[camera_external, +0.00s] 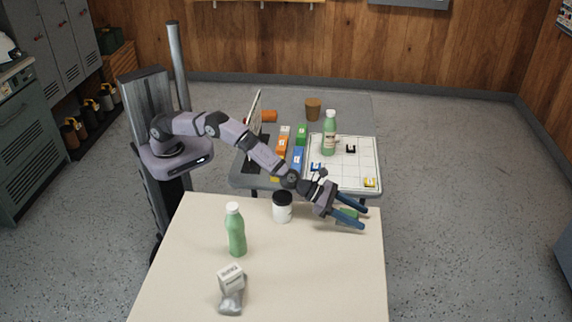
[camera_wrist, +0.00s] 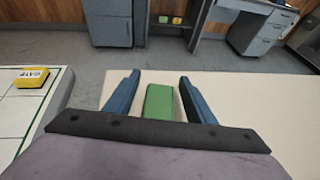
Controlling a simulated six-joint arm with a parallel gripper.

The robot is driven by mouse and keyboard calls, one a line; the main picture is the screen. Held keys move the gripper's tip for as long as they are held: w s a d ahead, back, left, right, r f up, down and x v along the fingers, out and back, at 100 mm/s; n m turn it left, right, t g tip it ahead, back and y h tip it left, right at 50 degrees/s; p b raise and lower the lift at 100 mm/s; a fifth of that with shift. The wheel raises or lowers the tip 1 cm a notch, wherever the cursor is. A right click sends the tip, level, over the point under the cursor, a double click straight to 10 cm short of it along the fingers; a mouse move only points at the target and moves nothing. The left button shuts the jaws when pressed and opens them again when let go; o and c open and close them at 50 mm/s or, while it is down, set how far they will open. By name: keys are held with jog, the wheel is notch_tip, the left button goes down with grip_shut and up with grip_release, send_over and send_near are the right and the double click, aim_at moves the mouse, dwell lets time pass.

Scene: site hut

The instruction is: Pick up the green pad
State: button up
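The green pad (camera_wrist: 159,101) lies on the cream table (camera_wrist: 240,95), seen between the two blue fingers of my gripper (camera_wrist: 159,95) in the wrist view. A strip of floor-coloured or table surface shows on each side of the pad, so the fingers look apart from it. In the external view the green pad (camera_external: 348,214) is partly hidden between the fingers of my gripper (camera_external: 364,219), near the far right corner of the cream table. My gripper is open. Whether the fingertips touch the table is unclear.
A white jar with a dark lid (camera_external: 282,207) stands left of my gripper. Behind, a grey table (camera_external: 350,101) holds a white grid board (camera_external: 367,150), another bottle and blocks.

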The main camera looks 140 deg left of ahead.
aim_at(357, 214)
jog(key=c, duration=0.9)
jog(key=shift+c, duration=0.2)
notch_tip(357, 214, up, 10)
jog(key=p, duration=0.5)
